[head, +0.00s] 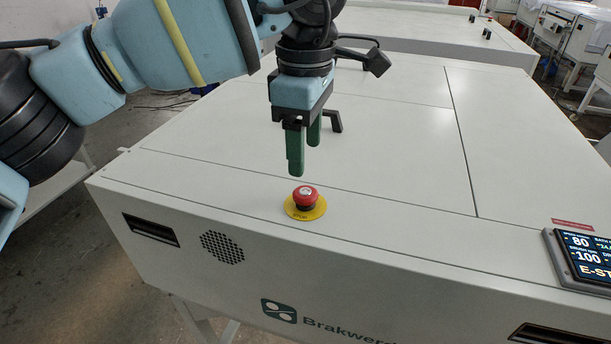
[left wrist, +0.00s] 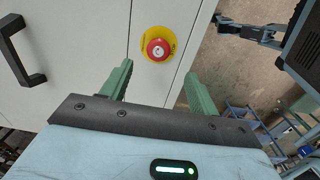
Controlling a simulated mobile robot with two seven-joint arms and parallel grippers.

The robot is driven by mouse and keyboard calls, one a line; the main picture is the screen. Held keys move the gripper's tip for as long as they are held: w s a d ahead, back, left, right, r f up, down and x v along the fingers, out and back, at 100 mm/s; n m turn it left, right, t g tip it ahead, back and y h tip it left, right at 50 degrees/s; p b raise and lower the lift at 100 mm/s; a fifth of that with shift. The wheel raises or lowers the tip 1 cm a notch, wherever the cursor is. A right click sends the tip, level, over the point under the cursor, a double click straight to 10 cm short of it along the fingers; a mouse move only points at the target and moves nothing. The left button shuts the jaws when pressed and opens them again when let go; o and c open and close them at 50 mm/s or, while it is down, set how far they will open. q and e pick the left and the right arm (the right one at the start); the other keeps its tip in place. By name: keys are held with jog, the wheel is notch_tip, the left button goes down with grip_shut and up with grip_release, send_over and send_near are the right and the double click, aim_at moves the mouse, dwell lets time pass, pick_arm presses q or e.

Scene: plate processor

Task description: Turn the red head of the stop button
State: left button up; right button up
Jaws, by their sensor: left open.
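The stop button has a round red head (head: 305,195) on a yellow disc (head: 292,211), set on the front edge of the white machine top. My left gripper (head: 303,160) hangs pointing down, just above and slightly behind the button, with green fingers apart and empty. In the left wrist view, the red head (left wrist: 157,50) lies beyond the gap between the two open green fingers (left wrist: 157,85), roughly centred and not touched. White arrow marks show on the head. My right gripper does not show in the head view; a dark gripper (left wrist: 246,30) shows at the upper right of the left wrist view.
The white machine top (head: 400,140) is wide and mostly clear. A black handle (head: 334,121) stands behind my left gripper. A display panel (head: 585,258) reading "E-ST..." sits at the right front. Vent slots are on the front face.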

aim_at(305, 190)
pick_arm(q)
jog(key=f, duration=0.7)
jog(key=shift+w+f+p, duration=0.2)
jog(key=shift+f+p, duration=0.1)
pick_arm(e)
jog(key=shift+w+d+r, duration=0.15)
jog(key=shift+w+r, duration=0.45)
jog(key=shift+w, duration=0.2)
pick_arm(q)
jog(key=c, duration=1)
